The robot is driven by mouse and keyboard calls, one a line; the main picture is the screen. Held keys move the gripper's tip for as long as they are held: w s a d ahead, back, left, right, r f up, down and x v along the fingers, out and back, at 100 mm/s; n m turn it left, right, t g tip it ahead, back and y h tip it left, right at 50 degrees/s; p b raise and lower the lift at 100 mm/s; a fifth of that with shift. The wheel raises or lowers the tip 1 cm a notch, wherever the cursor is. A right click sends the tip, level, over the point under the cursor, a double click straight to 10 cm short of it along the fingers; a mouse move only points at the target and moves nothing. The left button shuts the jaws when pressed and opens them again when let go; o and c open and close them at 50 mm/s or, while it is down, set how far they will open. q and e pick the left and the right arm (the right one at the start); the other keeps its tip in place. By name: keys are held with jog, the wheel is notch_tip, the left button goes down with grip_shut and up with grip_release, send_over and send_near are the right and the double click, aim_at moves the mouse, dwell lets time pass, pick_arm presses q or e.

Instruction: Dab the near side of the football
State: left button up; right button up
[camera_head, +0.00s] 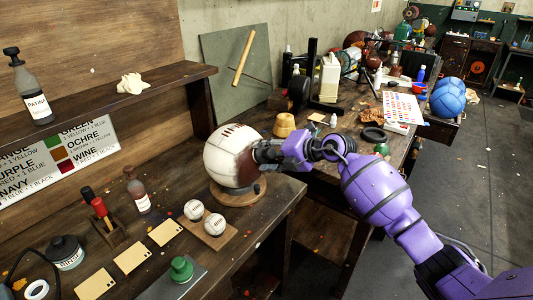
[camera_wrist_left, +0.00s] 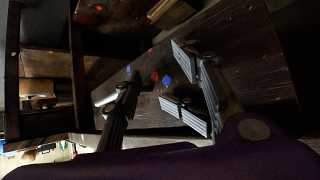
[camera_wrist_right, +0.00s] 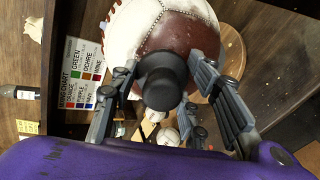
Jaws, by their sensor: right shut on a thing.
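The football (camera_head: 228,158) is a large laced ball, white with a dark red-brown patch on its right side, resting on a round wooden stand (camera_head: 238,192). In the right wrist view the football (camera_wrist_right: 185,32) fills the top middle, and its red-brown area lies behind the tool. My right gripper (camera_head: 262,153) is at the right side of the football. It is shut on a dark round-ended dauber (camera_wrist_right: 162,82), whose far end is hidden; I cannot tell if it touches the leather. My left gripper (camera_wrist_left: 160,100) shows only in its wrist view, fingers apart and empty, over a dark surface.
Two small white balls (camera_head: 204,217) sit on a wooden board left of the bench edge. A green-knobbed tool (camera_head: 181,269), pale cards (camera_head: 131,257), a dark bottle (camera_head: 137,190) and a red-handled tool (camera_head: 101,210) stand nearby.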

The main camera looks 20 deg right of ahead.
jog(key=shift+v, duration=3.55)
